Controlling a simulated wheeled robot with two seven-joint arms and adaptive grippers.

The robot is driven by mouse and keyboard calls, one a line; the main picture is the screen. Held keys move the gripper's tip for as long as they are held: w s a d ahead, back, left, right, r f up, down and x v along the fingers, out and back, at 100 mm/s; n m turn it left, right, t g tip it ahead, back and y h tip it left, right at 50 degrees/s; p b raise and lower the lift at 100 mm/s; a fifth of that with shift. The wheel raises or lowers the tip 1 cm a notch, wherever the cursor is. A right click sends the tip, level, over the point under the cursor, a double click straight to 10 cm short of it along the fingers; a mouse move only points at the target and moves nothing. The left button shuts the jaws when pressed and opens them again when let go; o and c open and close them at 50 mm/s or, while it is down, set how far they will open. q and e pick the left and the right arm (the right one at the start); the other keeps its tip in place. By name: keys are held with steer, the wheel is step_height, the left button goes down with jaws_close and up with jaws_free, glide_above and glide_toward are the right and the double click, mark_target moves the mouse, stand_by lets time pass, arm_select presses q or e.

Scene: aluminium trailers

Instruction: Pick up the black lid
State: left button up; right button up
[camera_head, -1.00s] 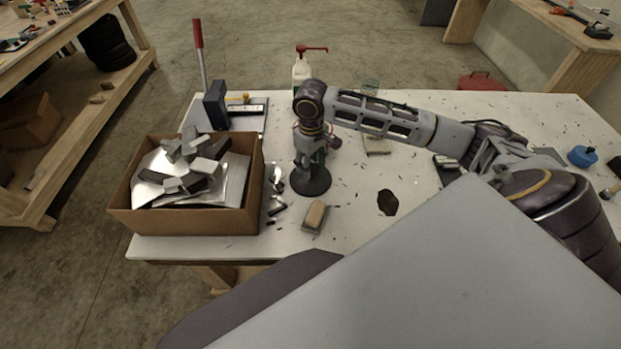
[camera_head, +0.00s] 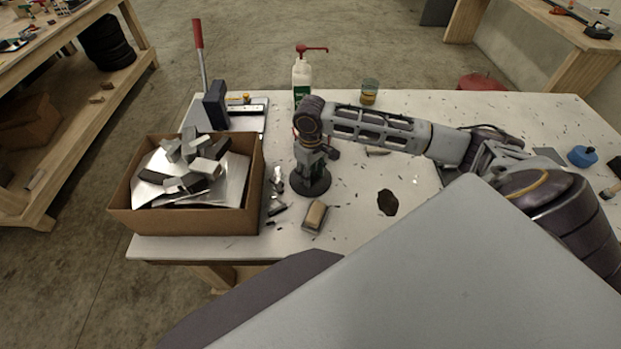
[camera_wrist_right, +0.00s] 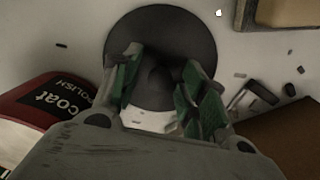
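The black lid (camera_head: 298,187) is a round dark disc lying on the white table, right of the cardboard box. In the right wrist view the lid (camera_wrist_right: 160,22) has a raised knob at its middle. My right gripper (camera_head: 311,172) is directly above the lid, pointing down. In the wrist view the green-padded fingers of my right gripper (camera_wrist_right: 162,75) are apart, one on each side of the knob, with gaps visible. Whether a finger touches the lid I cannot tell. My left gripper is not in view.
The cardboard box (camera_head: 190,222) of metal scraps stands left of the lid. A wood-topped block (camera_head: 316,215) lies close in front. A red-and-black polish container (camera_wrist_right: 50,105) is beside my gripper. A pump bottle (camera_head: 301,78) and a glass (camera_head: 369,92) stand behind.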

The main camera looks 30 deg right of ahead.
steer(key=c, duration=0.7)
steer(key=shift+c, duration=0.2)
steer(key=shift+r, duration=0.4)
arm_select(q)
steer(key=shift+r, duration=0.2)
arm_select(e)
step_height(320, 180, up, 9)
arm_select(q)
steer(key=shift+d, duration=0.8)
arm_select(e)
steer(key=shift+r, duration=0.1)
